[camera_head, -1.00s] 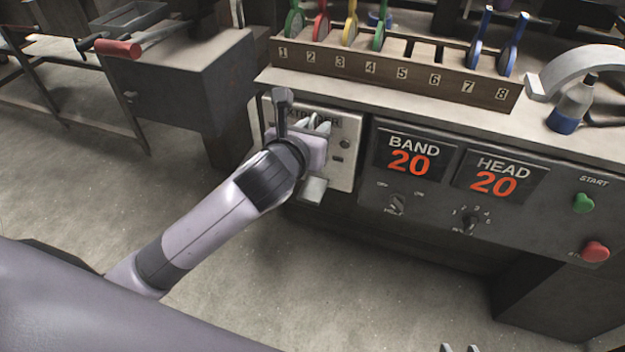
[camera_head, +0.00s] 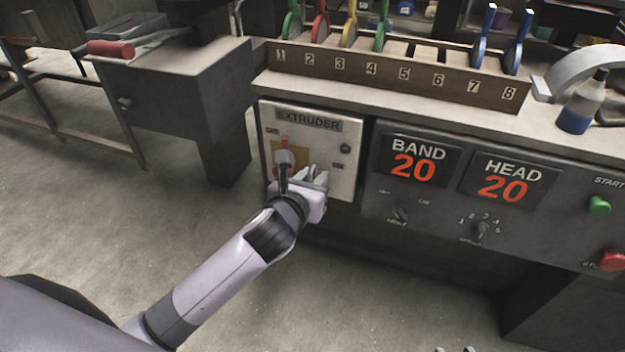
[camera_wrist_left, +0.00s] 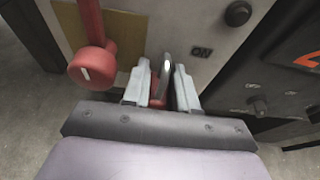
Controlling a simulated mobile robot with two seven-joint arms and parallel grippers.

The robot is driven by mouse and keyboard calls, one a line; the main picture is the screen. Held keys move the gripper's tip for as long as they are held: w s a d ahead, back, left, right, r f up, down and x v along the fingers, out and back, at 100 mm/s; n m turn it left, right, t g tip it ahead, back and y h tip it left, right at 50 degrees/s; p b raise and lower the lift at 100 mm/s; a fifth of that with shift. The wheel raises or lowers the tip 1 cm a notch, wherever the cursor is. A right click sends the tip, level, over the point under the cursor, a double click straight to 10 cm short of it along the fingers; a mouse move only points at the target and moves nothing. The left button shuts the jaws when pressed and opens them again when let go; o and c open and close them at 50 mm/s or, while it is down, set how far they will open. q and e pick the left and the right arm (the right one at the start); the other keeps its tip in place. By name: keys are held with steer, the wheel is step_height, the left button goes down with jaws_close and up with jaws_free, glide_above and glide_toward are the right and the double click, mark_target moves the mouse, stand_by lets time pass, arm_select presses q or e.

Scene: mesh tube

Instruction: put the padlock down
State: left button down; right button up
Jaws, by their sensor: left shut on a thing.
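My left gripper (camera_head: 313,176) is in front of the lower part of the extruder panel (camera_head: 345,125). In the left wrist view its fingers (camera_wrist_left: 167,88) are shut on the padlock. The padlock's silver shackle (camera_wrist_left: 167,66) stands up between the fingers. Part of its red body (camera_wrist_left: 156,102) shows low between them; the rest is hidden. In the head view the padlock cannot be made out. My right gripper (camera_head: 455,350) shows only as two separate fingertips at the bottom edge.
A red switch handle (camera_wrist_left: 90,52) is just left of the fingers on the panel. Above is a numbered rack (camera_head: 400,75) with coloured tools on the bench. A bottle (camera_head: 582,105) stands at the right. Open floor (camera_head: 70,215) lies at the left.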

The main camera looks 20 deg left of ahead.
arm_select(q)
steer(key=shift+f, duration=0.1)
steer(key=c, duration=0.9)
jaws_free()
